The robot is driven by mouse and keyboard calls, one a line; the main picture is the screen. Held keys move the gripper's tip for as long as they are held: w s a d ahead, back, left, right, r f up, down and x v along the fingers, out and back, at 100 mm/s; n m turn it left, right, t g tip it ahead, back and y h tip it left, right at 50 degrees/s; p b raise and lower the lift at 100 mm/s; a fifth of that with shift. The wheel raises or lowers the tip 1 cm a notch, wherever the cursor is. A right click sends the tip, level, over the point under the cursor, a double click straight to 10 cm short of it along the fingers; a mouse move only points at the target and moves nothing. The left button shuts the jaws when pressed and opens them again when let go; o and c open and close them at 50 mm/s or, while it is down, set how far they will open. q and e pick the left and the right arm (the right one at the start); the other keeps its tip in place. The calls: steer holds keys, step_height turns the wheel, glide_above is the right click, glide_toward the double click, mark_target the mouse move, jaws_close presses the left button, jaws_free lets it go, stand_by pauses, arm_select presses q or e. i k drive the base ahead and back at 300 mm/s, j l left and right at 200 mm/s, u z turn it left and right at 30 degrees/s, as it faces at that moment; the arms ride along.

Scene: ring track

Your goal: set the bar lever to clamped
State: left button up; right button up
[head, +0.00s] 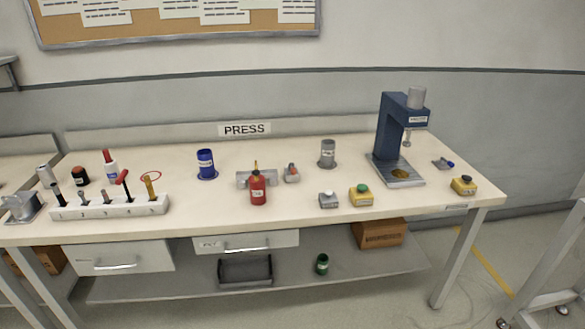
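The workbench (300,210) carries a sign reading PRESS and a blue press (393,130) at the right. Just right of the press lies a small grey fitting with a blue-tipped handle (444,163). A grey block with an orange part (291,173) sits near the middle, beside a grey metal block (243,179). I cannot tell for sure which of these small fittings is the bar lever, and no clamped marking is readable. Neither of my grippers is in view.
A red bottle (258,188) stands in front of the grey metal block. Blue (206,162) and grey (328,152) cans stand behind. Yellow button boxes (361,196) (464,185) sit near the front. A white tool rack (110,208) is at left. Bench between cans and press is clear.

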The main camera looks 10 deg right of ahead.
mark_target(292, 170)
steer(key=i+l, duration=0.15)
steer(key=i, duration=0.3)
steer(key=i+l, duration=0.15)
steer(key=i, duration=0.25)
steer(key=l+z, duration=0.05)
